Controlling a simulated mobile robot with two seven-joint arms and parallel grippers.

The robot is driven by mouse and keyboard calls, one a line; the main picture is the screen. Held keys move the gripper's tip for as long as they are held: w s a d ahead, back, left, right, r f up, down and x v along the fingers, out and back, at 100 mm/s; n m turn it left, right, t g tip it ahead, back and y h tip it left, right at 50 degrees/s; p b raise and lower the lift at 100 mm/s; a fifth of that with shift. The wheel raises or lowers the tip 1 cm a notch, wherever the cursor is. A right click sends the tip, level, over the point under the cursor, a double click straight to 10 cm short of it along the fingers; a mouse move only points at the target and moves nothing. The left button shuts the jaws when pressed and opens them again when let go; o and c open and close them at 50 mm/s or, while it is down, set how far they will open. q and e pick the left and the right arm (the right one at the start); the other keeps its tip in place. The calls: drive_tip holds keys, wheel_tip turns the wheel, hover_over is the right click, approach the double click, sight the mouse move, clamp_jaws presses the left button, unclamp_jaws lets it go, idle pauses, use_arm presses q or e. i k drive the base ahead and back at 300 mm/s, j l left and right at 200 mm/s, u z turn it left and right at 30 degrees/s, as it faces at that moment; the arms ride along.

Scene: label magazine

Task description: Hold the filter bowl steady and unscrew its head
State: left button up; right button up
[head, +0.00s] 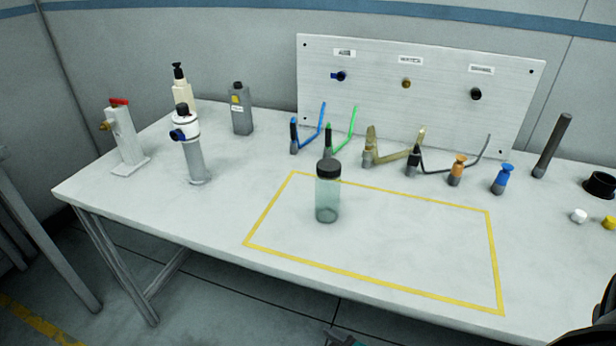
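A translucent green bowl (327,200) with a black screw-on head (328,168) stands upright inside the yellow outline on the table; it may be the filter bowl. Another upright filter-like unit, with a grey body (195,160) and a white head (185,125) with a blue port, stands to its left; I cannot tell for certain which one the task means. Nothing touches either. Neither gripper shows clearly. A small dark and green part at the bottom edge and a black part at the lower right corner seem to be mine.
The table (280,160) is clear inside the yellow outline around the green bowl. A pump bottle (183,94), a grey bottle (241,110) and a red-handled valve block (124,138) stand at left. Hooked tools and small fittings line the back, before a white panel (430,110).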

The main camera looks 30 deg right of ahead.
sight(327, 191)
drive_tip(key=k+l+z, duration=0.15)
drive_tip(key=z, duration=0.6)
